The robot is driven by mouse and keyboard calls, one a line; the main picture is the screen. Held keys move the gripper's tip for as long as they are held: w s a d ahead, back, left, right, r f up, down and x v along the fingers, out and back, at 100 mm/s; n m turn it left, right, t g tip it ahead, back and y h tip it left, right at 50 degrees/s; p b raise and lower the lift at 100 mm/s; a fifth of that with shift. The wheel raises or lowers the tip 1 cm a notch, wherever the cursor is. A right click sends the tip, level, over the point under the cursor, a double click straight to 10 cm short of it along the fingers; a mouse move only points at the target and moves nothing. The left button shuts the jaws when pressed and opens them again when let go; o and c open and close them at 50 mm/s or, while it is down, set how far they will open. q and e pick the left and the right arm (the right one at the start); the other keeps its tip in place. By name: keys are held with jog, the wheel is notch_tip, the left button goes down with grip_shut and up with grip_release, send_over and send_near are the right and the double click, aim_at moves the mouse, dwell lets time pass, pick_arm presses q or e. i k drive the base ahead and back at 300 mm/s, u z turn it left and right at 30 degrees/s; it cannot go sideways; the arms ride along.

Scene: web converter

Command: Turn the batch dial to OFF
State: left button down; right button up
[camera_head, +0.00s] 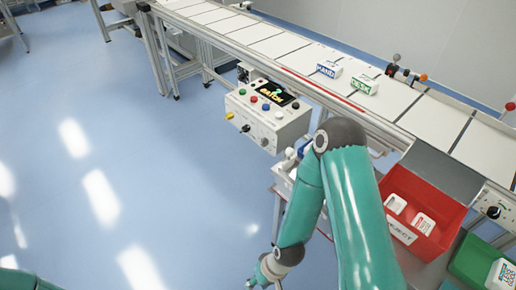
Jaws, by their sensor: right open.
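A pale control box (266,122) is fixed to the near side of the conveyor. My right gripper (266,279) is open at the bottom edge, partly cut off, well below and apart from the box. My left gripper is not in view.
The conveyor (290,47) runs diagonally, carrying a blue-marked carton (329,69) and a green-marked carton (364,84). A red bin (447,205) holds white cartons; a green bin (471,262) is beside it. Another black knob (493,212) is at the right edge. Blue floor left of the box is clear.

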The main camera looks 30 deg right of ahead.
aim_at(263, 142)
jog(key=z, duration=0.1)
jog(key=i, duration=0.95)
jog(key=u, duration=0.05)
